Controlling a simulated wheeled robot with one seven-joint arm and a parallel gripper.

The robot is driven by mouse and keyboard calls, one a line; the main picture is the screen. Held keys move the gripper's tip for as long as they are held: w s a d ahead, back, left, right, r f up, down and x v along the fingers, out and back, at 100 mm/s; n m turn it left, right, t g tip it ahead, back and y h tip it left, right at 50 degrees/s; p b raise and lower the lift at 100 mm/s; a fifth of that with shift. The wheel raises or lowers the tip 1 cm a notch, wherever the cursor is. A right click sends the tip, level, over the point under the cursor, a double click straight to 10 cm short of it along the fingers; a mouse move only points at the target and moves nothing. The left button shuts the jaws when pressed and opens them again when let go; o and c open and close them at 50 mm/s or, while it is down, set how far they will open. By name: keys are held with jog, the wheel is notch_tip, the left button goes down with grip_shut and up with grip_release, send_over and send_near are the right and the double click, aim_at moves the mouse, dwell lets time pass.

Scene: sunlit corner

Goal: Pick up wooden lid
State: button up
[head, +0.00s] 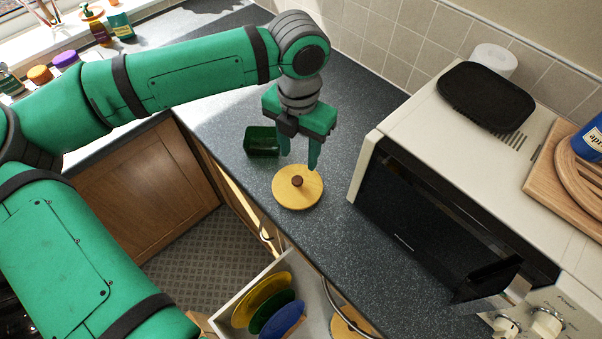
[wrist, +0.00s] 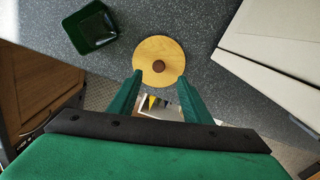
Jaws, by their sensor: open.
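The wooden lid (head: 298,190) is a round, light wood disc with a dark brown knob at its middle. It lies flat on the dark speckled counter, near the front edge. In the wrist view the lid (wrist: 159,50) is beyond my fingertips, with the knob between their lines. My gripper (head: 299,167) is open and empty, pointing down, just above and behind the lid in the head view. In the wrist view my gripper (wrist: 158,75) shows two green fingers spread apart. Whether a finger touches the lid I cannot tell.
A dark green square container (head: 262,141) stands left of the lid. A white microwave (head: 432,110) with a black tray (head: 486,96) on top stands at right. An open drawer (head: 241,286) with coloured plates is below. Bare counter (head: 222,105) lies behind.

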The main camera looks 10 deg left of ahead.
send_over(298, 179)
notch_tip(298, 179, down, 4)
jog(key=shift+s+f, duration=0.1)
jog(key=shift+f, duration=0.1)
notch_tip(298, 179, down, 5)
dwell(0.4)
grip_shut()
